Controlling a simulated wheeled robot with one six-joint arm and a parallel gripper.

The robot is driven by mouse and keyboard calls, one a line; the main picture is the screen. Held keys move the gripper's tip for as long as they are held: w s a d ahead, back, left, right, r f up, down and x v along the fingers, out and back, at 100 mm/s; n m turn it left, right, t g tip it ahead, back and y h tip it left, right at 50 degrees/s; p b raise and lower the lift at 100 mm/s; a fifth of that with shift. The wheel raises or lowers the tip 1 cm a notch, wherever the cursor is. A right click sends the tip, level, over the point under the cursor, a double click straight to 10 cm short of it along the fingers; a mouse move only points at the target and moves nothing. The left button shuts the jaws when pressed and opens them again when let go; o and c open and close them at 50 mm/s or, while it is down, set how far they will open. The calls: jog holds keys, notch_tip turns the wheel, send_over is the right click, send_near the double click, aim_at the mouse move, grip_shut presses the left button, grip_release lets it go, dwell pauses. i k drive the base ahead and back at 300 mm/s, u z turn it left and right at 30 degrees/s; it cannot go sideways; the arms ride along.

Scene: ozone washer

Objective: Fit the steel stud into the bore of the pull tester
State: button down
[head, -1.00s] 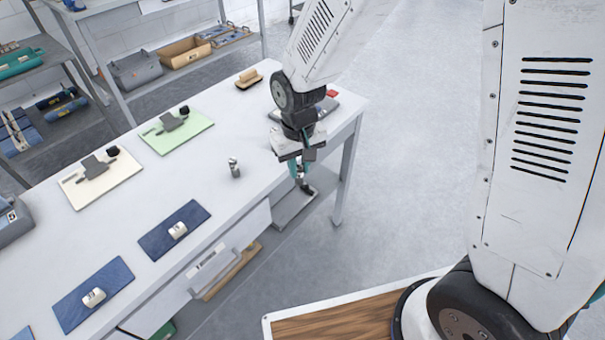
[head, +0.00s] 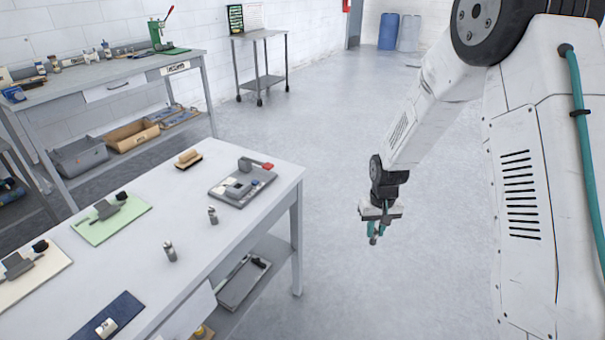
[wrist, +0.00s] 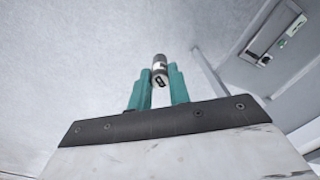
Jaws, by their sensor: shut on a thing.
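My gripper (head: 374,238) hangs over open floor, off the right end of the near table. In the wrist view its teal fingers (wrist: 158,88) are closed on a small steel cylinder with a dark end, the steel stud (wrist: 159,66), which sticks out past the tips. On the table's right end lies a grey fixture (head: 228,197) with a red-tipped lever; it may be the pull tester, but I cannot make out a bore. It is apart from my gripper, to its left. Two small metal cylinders (head: 170,252) (head: 212,215) stand upright on the table.
The near table (head: 150,290) also holds a green mat (head: 90,232), a blue mat (head: 127,305) and a wooden brush-like block (head: 188,158). A small cart (head: 262,80) is farther off. The floor right of the table is clear.

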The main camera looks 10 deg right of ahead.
aim_at(240, 193)
jog(key=z, duration=1.2)
jog(key=i, duration=0.9)
jog(key=u, duration=1.9)
